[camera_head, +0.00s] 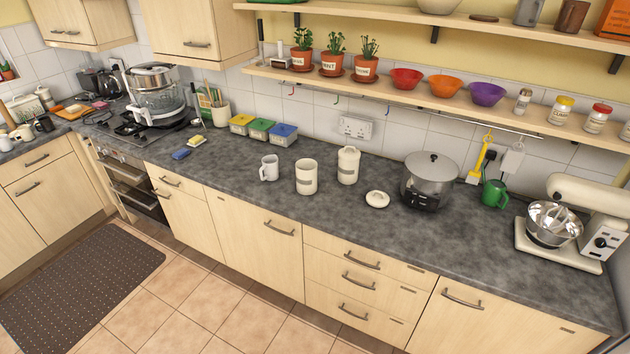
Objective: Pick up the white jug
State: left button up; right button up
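A small white jug (270,168) stands upright on the dark grey worktop (240,197), left of the middle of the view. Its handle points to the left. An open cream canister (306,178) with a grey label stands just right of it, apart from it. A second cream canister (348,166), with its lid on, stands further right. Neither of my grippers shows in the head view, and nothing touches the jug.
A loose cream lid (377,199), a steel cooker (429,178), a green mug (494,193) and a stand mixer (575,225) stand to the right. Coloured boxes (262,130) are behind the jug. The worktop in front of the jug is clear. A shelf (400,98) overhangs the back.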

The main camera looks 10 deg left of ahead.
aim_at(270, 167)
jog(key=z, duration=0.05)
jog(key=k, duration=0.3)
jog(key=z, duration=1.3)
jog(key=i, duration=1.55)
jog(key=u, duration=1.3)
jog(key=i, duration=0.45)
jog(key=u, duration=0.35)
